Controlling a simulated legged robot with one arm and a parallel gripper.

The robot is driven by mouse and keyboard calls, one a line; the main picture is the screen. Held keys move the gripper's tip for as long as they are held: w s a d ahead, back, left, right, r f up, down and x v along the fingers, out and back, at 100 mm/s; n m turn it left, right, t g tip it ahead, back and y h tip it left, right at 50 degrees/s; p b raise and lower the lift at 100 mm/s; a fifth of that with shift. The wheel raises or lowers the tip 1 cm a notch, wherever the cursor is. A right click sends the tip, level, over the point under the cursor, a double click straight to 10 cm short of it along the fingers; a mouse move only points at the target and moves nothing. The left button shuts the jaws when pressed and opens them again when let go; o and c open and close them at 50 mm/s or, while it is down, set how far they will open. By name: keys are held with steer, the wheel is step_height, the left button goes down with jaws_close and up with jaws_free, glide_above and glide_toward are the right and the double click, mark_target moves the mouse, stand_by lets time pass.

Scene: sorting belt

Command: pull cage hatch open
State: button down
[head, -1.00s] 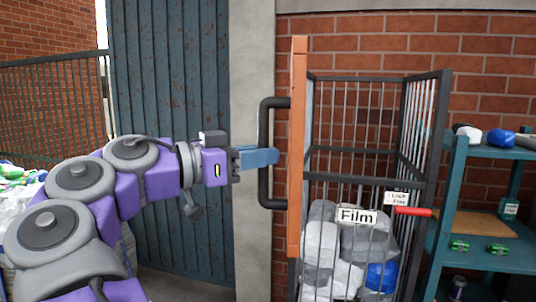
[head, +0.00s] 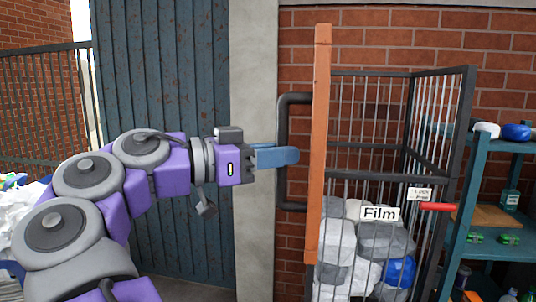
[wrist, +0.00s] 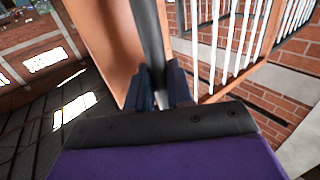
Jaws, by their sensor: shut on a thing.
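The cage hatch (head: 318,230) is an orange frame seen nearly edge-on at the left front of the black wire cage (head: 440,120). I cannot tell how far it stands from the cage. Its dark bar handle (head: 284,190) sticks out to the left. My gripper (head: 286,156) is shut on the upright part of this handle at about mid-height. In the wrist view the handle (wrist: 150,35) runs between the two blue fingers (wrist: 160,90), with the orange hatch (wrist: 105,45) close behind. The fingers hide a short piece of the handle.
A teal shelf (head: 490,150) stands at the right. A blue corrugated door (head: 165,80) and concrete pillar (head: 253,60) are behind my arm.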

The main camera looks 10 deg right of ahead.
steer(key=shift+w, duration=0.15)
steer(key=c, duration=1.5)
jaws_free()
steer(key=o, duration=0.4)
steer(key=shift+w+d+f, duration=0.15)
steer(key=shift+w, duration=0.2)
steer(key=shift+o, duration=0.2)
steer(key=shift+a, duration=0.2)
